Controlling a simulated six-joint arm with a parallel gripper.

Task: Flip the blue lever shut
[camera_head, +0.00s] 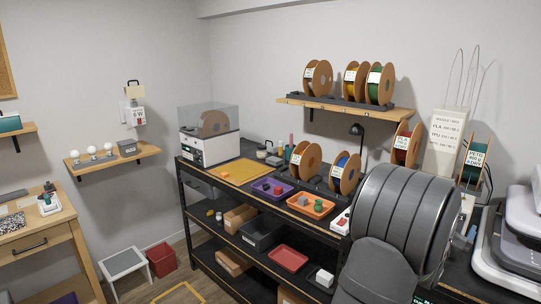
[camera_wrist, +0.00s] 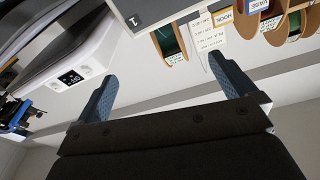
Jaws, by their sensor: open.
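My gripper (camera_wrist: 168,82) is open and empty in the wrist view, its two blue-grey fingers wide apart. A small blue part (camera_head: 472,232) shows in the head view just right of my large grey arm; I cannot tell whether it is the blue lever or how it stands. A blue part on a dark mechanism (camera_wrist: 16,112) shows at the left edge of the wrist view, apart from my fingers; it is cut off and also unclear.
A white machine with a small display (camera_wrist: 72,77) lies left of my fingers in the wrist view. Spools (camera_wrist: 170,42) and a labelled white panel (camera_wrist: 205,35) are beyond. In the head view, a grey-white machine (camera_head: 515,240) stands right of my arm; trays (camera_head: 310,205) sit left.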

